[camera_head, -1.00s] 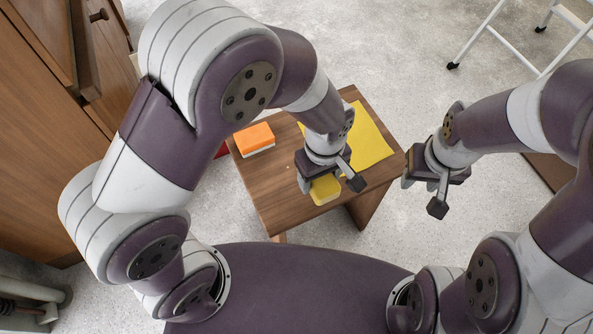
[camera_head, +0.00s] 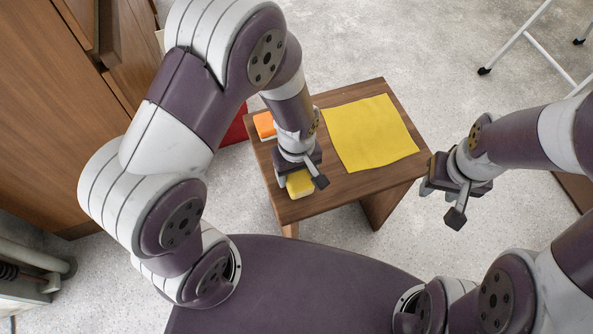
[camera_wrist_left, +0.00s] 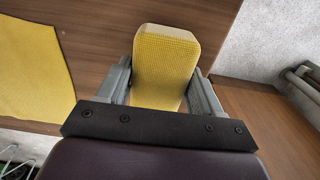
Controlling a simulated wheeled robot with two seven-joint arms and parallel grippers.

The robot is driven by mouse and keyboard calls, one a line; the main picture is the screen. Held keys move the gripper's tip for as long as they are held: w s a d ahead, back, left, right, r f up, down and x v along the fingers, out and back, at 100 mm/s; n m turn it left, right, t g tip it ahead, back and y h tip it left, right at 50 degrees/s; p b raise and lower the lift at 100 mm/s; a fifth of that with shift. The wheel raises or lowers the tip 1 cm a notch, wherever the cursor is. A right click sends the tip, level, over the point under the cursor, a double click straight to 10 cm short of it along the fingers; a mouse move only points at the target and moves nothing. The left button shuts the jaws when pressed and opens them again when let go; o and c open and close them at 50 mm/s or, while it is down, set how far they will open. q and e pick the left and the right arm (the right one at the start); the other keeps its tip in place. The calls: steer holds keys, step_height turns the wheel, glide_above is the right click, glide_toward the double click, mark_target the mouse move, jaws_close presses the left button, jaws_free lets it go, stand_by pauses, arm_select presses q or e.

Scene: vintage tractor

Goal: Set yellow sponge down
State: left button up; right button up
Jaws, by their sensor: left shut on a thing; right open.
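The yellow sponge (camera_head: 300,184) is between the fingers of my left gripper (camera_head: 299,181), over the near left part of the small wooden table (camera_head: 350,188). In the left wrist view the sponge (camera_wrist_left: 164,62) fills the gap between the two grey fingers (camera_wrist_left: 160,85), and the gripper is shut on it. I cannot tell whether the sponge touches the tabletop. My right gripper (camera_head: 442,204) is open and empty, off the table's right side.
A yellow cloth (camera_head: 370,133) lies flat on the table's right side. An orange sponge (camera_head: 265,125) lies at its left edge, partly hidden by my left arm. A red thing (camera_head: 236,126) is beyond that edge. A wooden cabinet (camera_head: 60,110) stands left; a white metal frame (camera_head: 545,58) stands back right.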

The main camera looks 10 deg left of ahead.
arm_select(q)
steer(key=shift+f, duration=0.15)
steer(key=o, duration=1)
steer(key=shift+o, duration=0.2)
step_height(320, 180, up, 12)
steer(key=p, duration=0.5)
steer(key=s+a+r+m+t, duration=0.1)
steer(key=s+a+r+m, duration=0.1)
steer(key=a+r+m, duration=0.3)
steer(key=a+m, duration=0.2)
steer(key=a, duration=0.1)
steer(key=shift+s+a, duration=0.35)
steer(key=shift+s, duration=0.05)
